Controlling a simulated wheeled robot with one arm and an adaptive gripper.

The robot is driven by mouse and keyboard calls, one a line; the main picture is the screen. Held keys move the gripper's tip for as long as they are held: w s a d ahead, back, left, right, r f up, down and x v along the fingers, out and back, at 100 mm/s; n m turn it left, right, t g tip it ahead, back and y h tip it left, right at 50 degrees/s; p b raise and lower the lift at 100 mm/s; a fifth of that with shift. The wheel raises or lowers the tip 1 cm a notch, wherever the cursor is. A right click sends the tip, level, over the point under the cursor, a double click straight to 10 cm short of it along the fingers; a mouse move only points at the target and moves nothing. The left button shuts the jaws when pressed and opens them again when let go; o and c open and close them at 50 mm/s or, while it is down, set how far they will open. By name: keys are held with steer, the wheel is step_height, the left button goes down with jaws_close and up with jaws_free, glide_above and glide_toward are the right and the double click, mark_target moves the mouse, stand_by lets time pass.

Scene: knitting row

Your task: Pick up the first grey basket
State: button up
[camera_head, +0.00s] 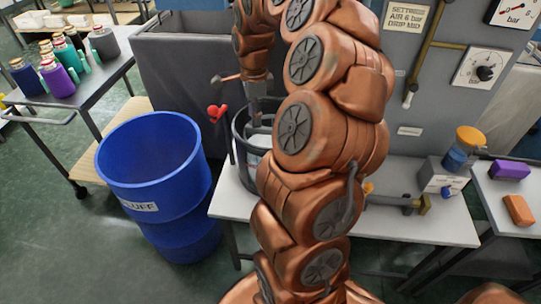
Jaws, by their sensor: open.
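A dark grey round container (236,145) stands on the white table (232,203), left of my arm. It may be the grey basket; my arm hides its right side. Something pale shows inside it. My gripper (256,114) points down at the container's open top, below the copper wrist. It is small and dark here, and the jaws look open. I cannot tell whether a finger touches the rim. No other grey basket is clearly visible.
A blue bin (155,180) labelled FLUFF stands left of the table. A red knob (217,113) sits close left of the container. A grey panel with gauges (480,67) rises behind. A cart with yarn cones (103,42) is at upper left. Floor at lower left is clear.

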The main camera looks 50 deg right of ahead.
mark_target(270, 128)
steer(key=d+m, duration=0.1)
steer(key=d, duration=0.1)
steer(key=d+f+m, duration=0.1)
steer(key=d, duration=0.1)
steer(key=d+f+m, duration=0.1)
steer(key=d, duration=0.1)
steer(key=shift+s+f+m, duration=0.2)
steer(key=shift+s+m, duration=0.05)
steer(key=shift+m, duration=0.15)
steer(key=shift+s+d+f, duration=0.1)
steer(key=shift+d+f, duration=0.1)
steer(key=shift+d, duration=0.05)
steer(key=shift+w+a+f+p, duration=0.15)
steer(key=shift+f+p, duration=0.5)
steer(key=shift+f, duration=1.25)
steer(key=shift+w+a+f+p, duration=0.1)
steer(key=shift+f+p, duration=0.5)
steer(key=shift+f, duration=1.25)
steer(key=shift+c, duration=0.2)
jaws_close()
